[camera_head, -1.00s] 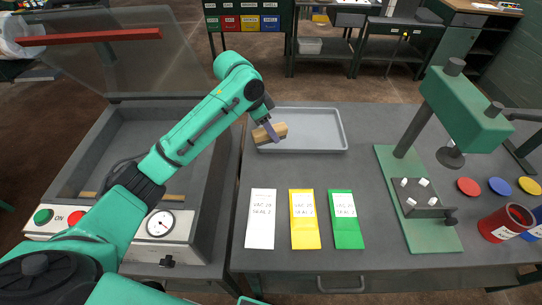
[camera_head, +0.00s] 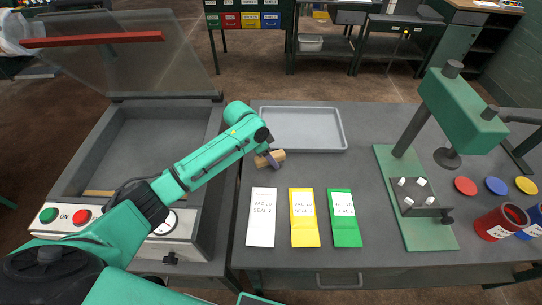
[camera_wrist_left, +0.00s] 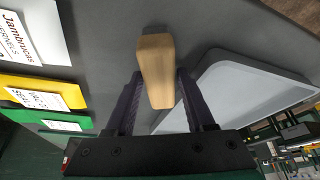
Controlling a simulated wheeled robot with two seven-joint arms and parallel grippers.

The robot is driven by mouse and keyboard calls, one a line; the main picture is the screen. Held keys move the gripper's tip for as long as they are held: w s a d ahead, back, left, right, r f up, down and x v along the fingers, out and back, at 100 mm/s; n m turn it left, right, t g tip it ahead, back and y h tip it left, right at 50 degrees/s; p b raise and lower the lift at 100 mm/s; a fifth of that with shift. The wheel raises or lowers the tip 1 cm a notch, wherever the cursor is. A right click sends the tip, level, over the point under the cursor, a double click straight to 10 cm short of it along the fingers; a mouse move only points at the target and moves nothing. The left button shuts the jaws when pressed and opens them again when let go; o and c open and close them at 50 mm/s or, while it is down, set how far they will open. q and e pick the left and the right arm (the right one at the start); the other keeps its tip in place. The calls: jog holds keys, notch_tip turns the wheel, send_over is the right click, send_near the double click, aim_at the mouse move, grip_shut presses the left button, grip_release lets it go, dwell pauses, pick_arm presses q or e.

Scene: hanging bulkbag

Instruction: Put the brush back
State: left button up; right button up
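The brush shows as a pale wooden block (camera_head: 264,159). My left gripper (camera_head: 270,158) is shut on it, and the block moves with the hand. In the left wrist view the wooden block (camera_wrist_left: 156,70) sits between the two dark fingertips; its bristles are hidden. In the head view the brush and gripper show beside the near left corner of the grey tray (camera_head: 340,130), above or on the dark table; I cannot tell whether the brush touches it. The tray looks empty. My right gripper is not in view.
White (camera_head: 261,218), yellow (camera_head: 303,218) and green (camera_head: 344,218) packets lie in front of the tray. A sealing machine (camera_head: 190,225) with a raised clear lid stands left. A green press (camera_head: 418,200), coloured discs and a red cup (camera_head: 500,222) are at the right.

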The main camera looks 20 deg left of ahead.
pick_arm(q)
jog(key=shift+o, duration=0.2)
jog(key=shift+r, duration=0.1)
jog(key=shift+r, duration=0.25)
jog(key=b+v, duration=0.1)
jog(key=v, duration=1)
jog(key=shift+s+r, duration=0.2)
jog(key=shift+r, duration=0.05)
jog(key=shift+a, duration=0.15)
